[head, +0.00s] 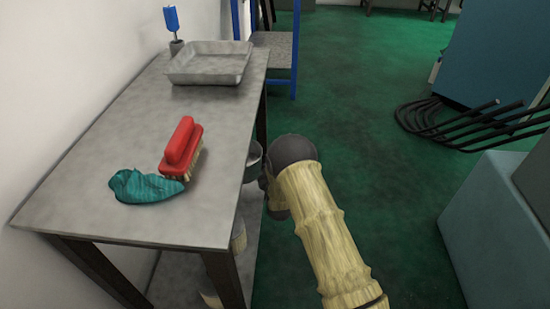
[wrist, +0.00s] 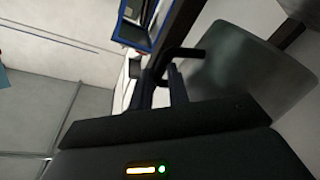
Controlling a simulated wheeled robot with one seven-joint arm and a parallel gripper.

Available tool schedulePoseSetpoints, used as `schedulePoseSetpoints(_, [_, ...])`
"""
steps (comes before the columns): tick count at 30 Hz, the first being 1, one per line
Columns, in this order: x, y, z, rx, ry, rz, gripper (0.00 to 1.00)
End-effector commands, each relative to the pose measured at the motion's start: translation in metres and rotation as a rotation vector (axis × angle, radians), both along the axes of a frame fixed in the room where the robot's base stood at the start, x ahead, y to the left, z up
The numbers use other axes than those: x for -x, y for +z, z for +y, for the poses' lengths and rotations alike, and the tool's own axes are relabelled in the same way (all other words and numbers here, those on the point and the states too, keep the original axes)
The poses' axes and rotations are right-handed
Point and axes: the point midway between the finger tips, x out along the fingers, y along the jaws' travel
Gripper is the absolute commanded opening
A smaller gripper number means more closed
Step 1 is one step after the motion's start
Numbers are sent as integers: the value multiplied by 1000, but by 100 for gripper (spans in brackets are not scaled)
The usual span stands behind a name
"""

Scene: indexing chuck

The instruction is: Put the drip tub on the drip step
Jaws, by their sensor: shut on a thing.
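A dark grey tub (head: 252,161), which looks like the drip tub, shows in part beside the right edge of the metal table, its lower side cut off by the table and my arm. In the wrist view it is a grey, smooth-walled vessel (wrist: 240,78) at the upper right, lying sideways in the picture. My gripper (wrist: 168,82) is shut on it by what looks like a dark handle or rim. In the head view my gripper is mostly hidden behind my wrist. I cannot say for sure which thing is the drip step; a blue-framed stand with a grey top (head: 273,42) is at the back.
The metal table (head: 110,150) holds a red brush (head: 181,145), a teal cloth (head: 143,187), a shallow metal tray (head: 208,62) and a blue-handled tool (head: 171,20) in a holder. Green floor (head: 370,150) is open to the right. A black tube rack (head: 470,125) and teal cabinets stand at the right.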

Motion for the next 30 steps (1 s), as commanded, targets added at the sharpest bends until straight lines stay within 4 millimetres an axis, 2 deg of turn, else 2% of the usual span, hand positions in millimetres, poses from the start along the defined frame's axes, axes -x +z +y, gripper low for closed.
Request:
schedulePoseSetpoints(1, [7, 15, -10, 1, -23, 1, 0])
schedulePoseSetpoints(11, [62, 70, -91, 3, -217, 1, 0])
schedulePoseSetpoints(18, [114, 133, -154, 4, -372, 0, 0])
schedulePoseSetpoints(21, [133, 156, -174, 2, -423, -1, 0])
schedulePoseSetpoints(25, [147, 171, -189, 1, -459, -2, 0])
schedulePoseSetpoints(30, [150, 171, -192, -1, -467, -3, 0])
